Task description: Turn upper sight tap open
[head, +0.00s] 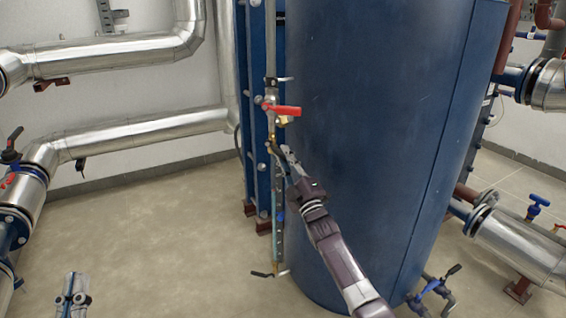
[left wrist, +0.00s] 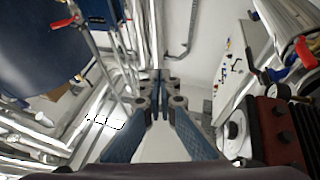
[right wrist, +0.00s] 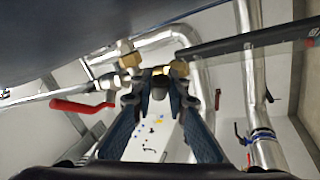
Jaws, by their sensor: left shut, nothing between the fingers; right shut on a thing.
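The upper sight tap shows as a brass fitting (head: 271,137) on the thin sight column in front of the blue tank. Brass fittings (right wrist: 178,69) also show just beyond my fingertips in the right wrist view. My right gripper (head: 282,153) is at this tap, just below the red lever (head: 284,110). Its fingers (right wrist: 158,84) are shut on the tap's handle, which they mostly hide, so its angle cannot be told. My left gripper (head: 72,278) is low at the left, away from the tap. Its fingers (left wrist: 162,90) are shut and empty.
The blue tank (head: 375,130) fills the space right of the sight column. A lower tap with a black handle (head: 260,274) sits at the column's foot. Silver pipes (head: 150,130) run along the left wall. The floor (head: 160,225) at left is clear.

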